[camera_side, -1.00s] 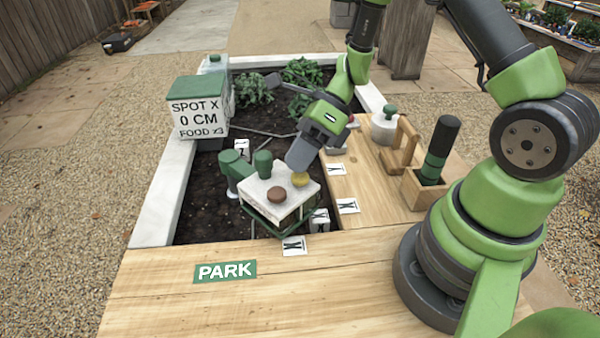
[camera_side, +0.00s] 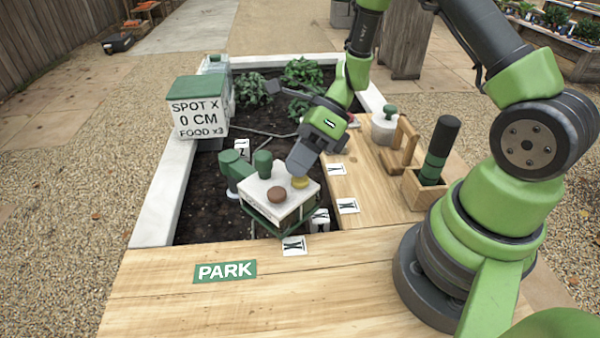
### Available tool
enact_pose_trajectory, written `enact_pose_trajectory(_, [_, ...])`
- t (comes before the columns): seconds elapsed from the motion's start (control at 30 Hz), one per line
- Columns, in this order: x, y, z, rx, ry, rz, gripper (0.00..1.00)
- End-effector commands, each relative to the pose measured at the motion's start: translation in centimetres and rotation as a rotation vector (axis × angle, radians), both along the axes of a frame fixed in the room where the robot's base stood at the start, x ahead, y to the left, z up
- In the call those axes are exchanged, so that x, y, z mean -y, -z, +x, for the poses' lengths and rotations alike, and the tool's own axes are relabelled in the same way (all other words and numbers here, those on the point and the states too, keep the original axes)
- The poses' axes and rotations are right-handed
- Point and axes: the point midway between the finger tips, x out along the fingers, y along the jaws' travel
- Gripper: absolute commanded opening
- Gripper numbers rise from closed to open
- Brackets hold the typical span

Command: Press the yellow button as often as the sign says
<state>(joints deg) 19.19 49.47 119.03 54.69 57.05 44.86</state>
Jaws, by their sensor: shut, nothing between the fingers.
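The yellow button (camera_side: 300,182) sits on top of a white box (camera_side: 262,197) over the soil, beside a brown button (camera_side: 277,194). My gripper (camera_side: 296,172) is shut and empty, pointing down at the yellow button. Its tip is at or just above the button and partly hides it; I cannot tell whether they touch. The sign (camera_side: 199,118) on a white block with a green top reads "SPOT X 0 CM FOOD x3".
A green PARK label (camera_side: 225,271) lies on the bare front planks. A wooden holder with a dark-handled tool (camera_side: 437,150) stands at right.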

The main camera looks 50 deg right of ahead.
Motion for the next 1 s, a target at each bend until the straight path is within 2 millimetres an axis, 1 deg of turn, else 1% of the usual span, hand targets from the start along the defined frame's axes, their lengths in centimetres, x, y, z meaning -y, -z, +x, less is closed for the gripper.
enact_pose_trajectory(0.23, [0.0, -0.4, 0.0, 0.000, -0.001, -0.001, 0.00])
enact_pose_trajectory(0.5, [0.0, -1.8, 0.0, 0.001, -0.001, 0.000, 0.00])
enact_pose_trajectory(0.87, [0.0, -2.0, 0.0, 0.000, 0.000, 0.000, 0.00])
enact_pose_trajectory(1.0, [0.0, -3.1, 0.0, 0.004, -0.002, -0.001, 0.00])
